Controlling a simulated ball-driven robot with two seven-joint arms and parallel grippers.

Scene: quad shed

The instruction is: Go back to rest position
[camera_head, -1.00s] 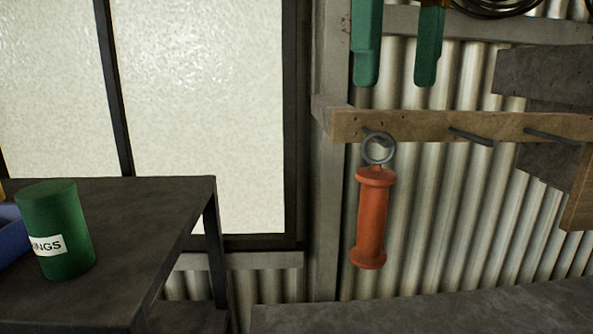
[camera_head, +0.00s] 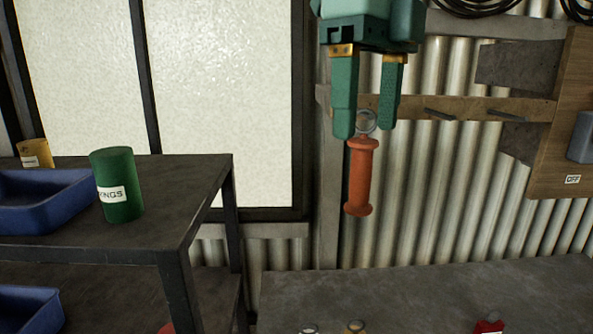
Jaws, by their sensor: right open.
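My right gripper (camera_head: 366,130) comes in from the top of the view, pointing down with its two green fingers apart. It is open, and nothing shows held between the fingers. An orange handle-shaped object (camera_head: 361,178) with a grey ring on top hangs upright at the wooden rail (camera_head: 400,108). The fingertips overlap its ring in the picture. I cannot tell whether they touch it. My left gripper is not in view.
A dark shelf table (camera_head: 205,188) at left bears a green can (camera_head: 119,186), a blue tray (camera_head: 50,210) and a yellow can (camera_head: 35,153). A grey bench top (camera_head: 420,290) lies below, mostly clear. A wooden switch board (camera_head: 562,120) is at right.

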